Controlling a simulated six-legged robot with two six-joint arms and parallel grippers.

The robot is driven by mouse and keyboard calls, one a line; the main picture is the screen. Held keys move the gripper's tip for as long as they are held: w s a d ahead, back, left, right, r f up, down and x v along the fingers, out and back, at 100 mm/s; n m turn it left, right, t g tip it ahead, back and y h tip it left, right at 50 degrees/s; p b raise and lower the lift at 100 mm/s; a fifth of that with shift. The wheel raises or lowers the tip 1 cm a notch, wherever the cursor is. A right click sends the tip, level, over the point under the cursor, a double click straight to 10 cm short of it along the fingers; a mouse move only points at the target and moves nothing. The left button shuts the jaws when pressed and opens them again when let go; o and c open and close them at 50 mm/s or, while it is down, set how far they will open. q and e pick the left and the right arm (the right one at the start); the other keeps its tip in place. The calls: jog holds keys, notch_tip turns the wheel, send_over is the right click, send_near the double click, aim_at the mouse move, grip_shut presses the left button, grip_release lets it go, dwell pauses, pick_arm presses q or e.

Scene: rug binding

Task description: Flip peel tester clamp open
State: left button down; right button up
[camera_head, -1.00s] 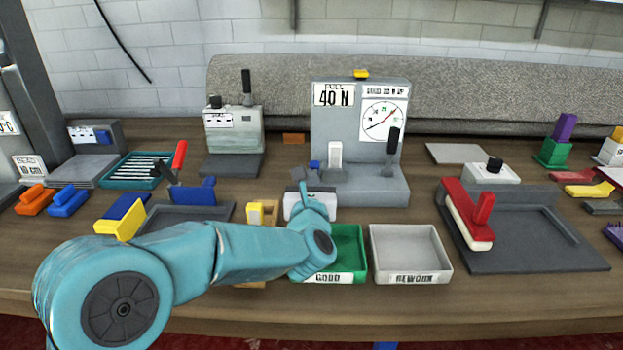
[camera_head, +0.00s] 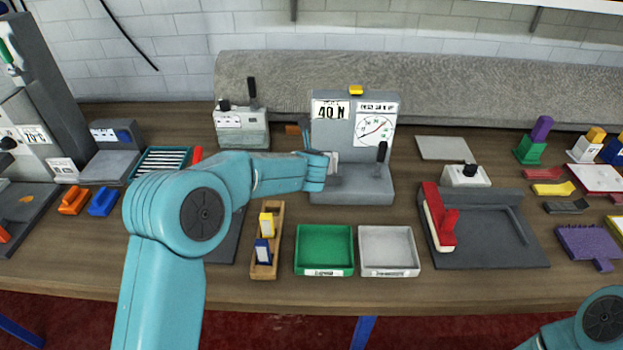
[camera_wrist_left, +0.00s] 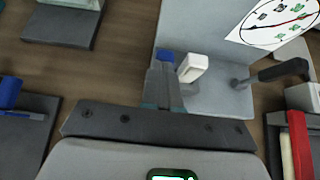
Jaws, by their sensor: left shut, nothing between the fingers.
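The peel tester (camera_head: 335,140) is a grey upright block with a "40 N" label and a round dial. Its small white clamp lever (camera_wrist_left: 192,68) stands up from the base in the left wrist view; in the head view my wrist partly covers it. A small blue block (camera_wrist_left: 165,56) is just beyond my fingertips. My left gripper (camera_wrist_left: 164,80) is shut and empty, immediately left of the white lever; I cannot tell if they touch. A dark-handled lever (camera_head: 381,158) stands on the tester's right side. My right arm shows at the lower right, its gripper out of frame.
A green tray (camera_head: 324,272) and a grey tray (camera_head: 389,272) sit in front of the tester. A wooden holder (camera_head: 264,272) with yellow and blue pieces is left of them. A dark board (camera_head: 490,262) with a red-handled tool is at right.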

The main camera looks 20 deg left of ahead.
pick_arm(q)
jog(key=shift+w+a+r, duration=0.2)
jog(key=shift+w+r, duration=0.1)
jog(key=shift+w, duration=0.45)
jog(key=shift+r+p, duration=0.15)
jog(key=shift+p, duration=0.25)
